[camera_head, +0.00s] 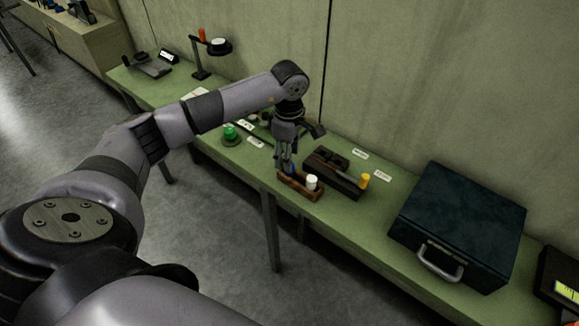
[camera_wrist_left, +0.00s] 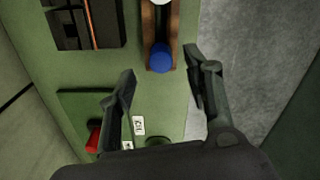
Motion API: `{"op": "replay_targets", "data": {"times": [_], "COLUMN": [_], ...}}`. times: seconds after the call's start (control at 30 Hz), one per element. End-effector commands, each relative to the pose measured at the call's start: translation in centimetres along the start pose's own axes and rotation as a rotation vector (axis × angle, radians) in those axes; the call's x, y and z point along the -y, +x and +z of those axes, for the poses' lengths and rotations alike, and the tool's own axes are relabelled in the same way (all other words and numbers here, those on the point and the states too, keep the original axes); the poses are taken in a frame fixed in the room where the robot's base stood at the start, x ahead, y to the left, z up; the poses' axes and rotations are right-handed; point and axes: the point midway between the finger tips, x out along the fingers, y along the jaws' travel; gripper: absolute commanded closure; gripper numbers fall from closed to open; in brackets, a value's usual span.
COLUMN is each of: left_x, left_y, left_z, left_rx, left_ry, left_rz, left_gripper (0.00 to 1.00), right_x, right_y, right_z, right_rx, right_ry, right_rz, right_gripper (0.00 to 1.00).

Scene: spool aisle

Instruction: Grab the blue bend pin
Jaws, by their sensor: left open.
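The blue bend pin (camera_wrist_left: 161,57) stands in a narrow brown wooden rack (camera_wrist_left: 150,22), at the rack's near end in the left wrist view. In the head view a bit of blue pin (camera_head: 291,168) shows beside the fingers, above the left end of the rack (camera_head: 300,188). My left gripper (camera_wrist_left: 160,85) is open and empty, with the pin lying ahead between the lines of its two fingers. In the head view the left gripper (camera_head: 285,162) points down at the rack's left end. My right gripper is not in view.
A white-topped pin (camera_head: 312,182) stands in the same rack. Behind it lies a dark block tool (camera_head: 335,172) with a yellow knob (camera_head: 364,180). A green knob (camera_head: 229,131) is to the left. A dark case (camera_head: 459,222) fills the right of the green bench.

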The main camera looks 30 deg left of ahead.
Motion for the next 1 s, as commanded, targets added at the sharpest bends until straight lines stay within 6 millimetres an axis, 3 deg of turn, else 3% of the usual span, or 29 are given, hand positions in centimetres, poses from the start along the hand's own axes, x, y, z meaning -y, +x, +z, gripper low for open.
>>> {"op": "replay_targets", "data": {"times": [0.13,0.3,0.57,1.0], "left_x": [0.3,0.2,0.1,0.1], "left_y": [2.0,4.1,4.5,4.4], "left_z": [0.2,0.2,0.1,0.1], "left_rx": [0.000,0.000,0.000,0.000], "left_ry": [0.000,0.001,0.001,0.001], "left_rz": [-0.007,-0.002,-0.001,-0.001], "left_gripper": [0.54,0.54,0.54,0.83], "right_x": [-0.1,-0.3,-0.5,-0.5], "right_y": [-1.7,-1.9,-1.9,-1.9], "right_z": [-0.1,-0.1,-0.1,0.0], "right_rx": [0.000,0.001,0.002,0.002], "right_ry": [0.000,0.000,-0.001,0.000], "right_rz": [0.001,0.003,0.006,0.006], "right_gripper": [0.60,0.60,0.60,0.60]}}
